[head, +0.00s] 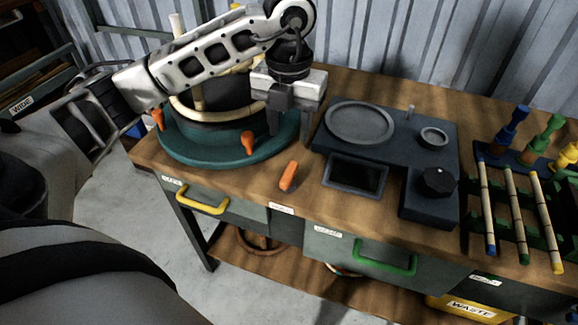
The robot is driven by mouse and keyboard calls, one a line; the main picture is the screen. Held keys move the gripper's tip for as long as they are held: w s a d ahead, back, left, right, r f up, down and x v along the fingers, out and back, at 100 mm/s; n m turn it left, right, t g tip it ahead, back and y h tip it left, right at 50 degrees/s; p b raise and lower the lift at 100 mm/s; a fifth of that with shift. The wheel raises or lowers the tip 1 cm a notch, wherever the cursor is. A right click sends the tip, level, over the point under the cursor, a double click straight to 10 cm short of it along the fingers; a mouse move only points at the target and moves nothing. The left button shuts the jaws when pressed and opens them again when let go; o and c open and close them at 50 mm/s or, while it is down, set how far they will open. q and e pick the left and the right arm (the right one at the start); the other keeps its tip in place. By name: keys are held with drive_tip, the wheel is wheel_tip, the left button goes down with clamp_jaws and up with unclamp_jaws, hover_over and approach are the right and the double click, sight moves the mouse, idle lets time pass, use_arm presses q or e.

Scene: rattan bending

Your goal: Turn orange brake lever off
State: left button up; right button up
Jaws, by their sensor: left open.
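An orange lever (289,176) sits at the front of the wooden workbench, just right of the round teal turntable (205,150). It lies low and slants slightly. Other orange handles stand on the turntable rim, one at its front right (248,143) and one at its left (158,118). My left gripper (289,137) points down over the right edge of the turntable, behind the orange lever and apart from it. Its fingers are spread with nothing between them. My right gripper is out of the picture.
A dark panel (390,135) with a round plate, a screen and a black knob (435,181) stands to the right. Banded rods (515,215) lie on a rack at far right. Drawers with yellow (203,204) and green (384,262) handles are below. Corrugated wall behind.

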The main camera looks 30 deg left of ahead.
sight(289, 172)
use_arm(q)
wheel_tip(289, 172, down, 11)
drive_tip(key=shift+f, duration=0.1)
idle(0.3)
clamp_jaws()
